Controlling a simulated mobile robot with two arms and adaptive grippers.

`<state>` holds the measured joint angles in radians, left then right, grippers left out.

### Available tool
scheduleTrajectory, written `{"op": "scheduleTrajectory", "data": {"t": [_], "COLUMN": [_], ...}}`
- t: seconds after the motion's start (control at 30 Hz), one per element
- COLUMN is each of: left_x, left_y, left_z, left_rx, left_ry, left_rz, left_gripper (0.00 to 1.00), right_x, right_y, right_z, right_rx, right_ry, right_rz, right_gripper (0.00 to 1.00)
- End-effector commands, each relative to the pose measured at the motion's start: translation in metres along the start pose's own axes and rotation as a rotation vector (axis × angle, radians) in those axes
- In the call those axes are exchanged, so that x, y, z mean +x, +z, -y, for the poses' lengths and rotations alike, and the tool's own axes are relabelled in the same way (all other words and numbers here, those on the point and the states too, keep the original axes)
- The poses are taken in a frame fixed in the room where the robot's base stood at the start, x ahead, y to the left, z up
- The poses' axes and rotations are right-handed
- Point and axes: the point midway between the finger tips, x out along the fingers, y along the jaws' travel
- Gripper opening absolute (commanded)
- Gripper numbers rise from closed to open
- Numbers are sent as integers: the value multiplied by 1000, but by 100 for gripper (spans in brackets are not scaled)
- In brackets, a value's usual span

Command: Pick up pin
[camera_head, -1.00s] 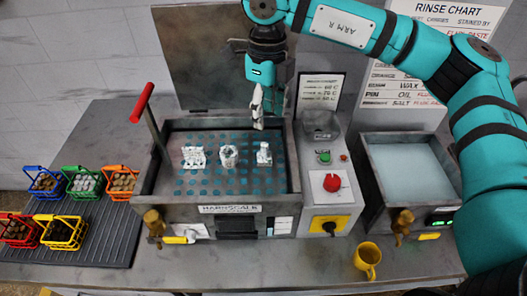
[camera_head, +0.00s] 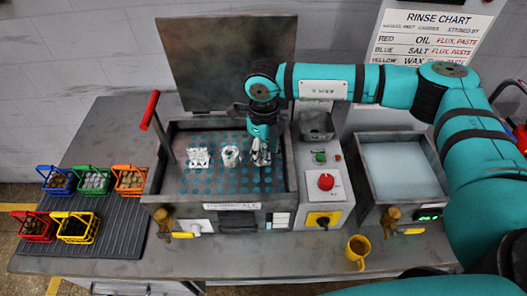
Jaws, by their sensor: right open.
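Three small white parts stand in a row on the blue perforated plate (camera_head: 215,180) inside the open furnace chamber. The left one (camera_head: 199,157) is blocky and the middle one (camera_head: 231,156) is round and hollow. The right one (camera_head: 262,158) is mostly hidden by my gripper, and I cannot tell for certain which part is the pin. My right gripper (camera_head: 261,154) points down at the right part, with its open fingers around or just over it. Contact cannot be made out. My left gripper is not in view.
The raised lid (camera_head: 225,62) stands behind the chamber, with a red-tipped lever (camera_head: 150,110) at its left. Several coloured baskets (camera_head: 131,181) of small pieces sit left. A control panel (camera_head: 325,190), a liquid-filled basin (camera_head: 400,170) and a yellow mug (camera_head: 357,250) are right.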

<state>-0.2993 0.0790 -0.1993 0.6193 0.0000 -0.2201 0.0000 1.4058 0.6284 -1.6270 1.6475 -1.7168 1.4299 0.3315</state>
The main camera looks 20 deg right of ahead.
Motion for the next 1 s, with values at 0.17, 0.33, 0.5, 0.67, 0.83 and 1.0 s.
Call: {"op": "scheduleTrajectory", "data": {"t": [0.17, 0.33, 0.5, 0.67, 0.83, 1.0], "left_x": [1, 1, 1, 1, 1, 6], "left_y": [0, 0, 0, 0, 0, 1], "left_z": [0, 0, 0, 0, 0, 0], "left_rx": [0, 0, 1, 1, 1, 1], "left_ry": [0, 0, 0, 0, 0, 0], "left_rz": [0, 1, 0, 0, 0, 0], "left_gripper": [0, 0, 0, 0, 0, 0], "right_x": [0, 0, 0, 0, -1, -8], "right_y": [0, 0, 0, 0, 1, 2], "right_z": [0, 0, 0, 0, 0, 1], "right_rx": [0, 0, 0, 0, 0, 0], "right_ry": [0, 0, 0, 0, -1, -2], "right_rz": [1, 1, 1, 1, 2, 6], "right_gripper": [41, 19, 0, 0, 0, 0]}}
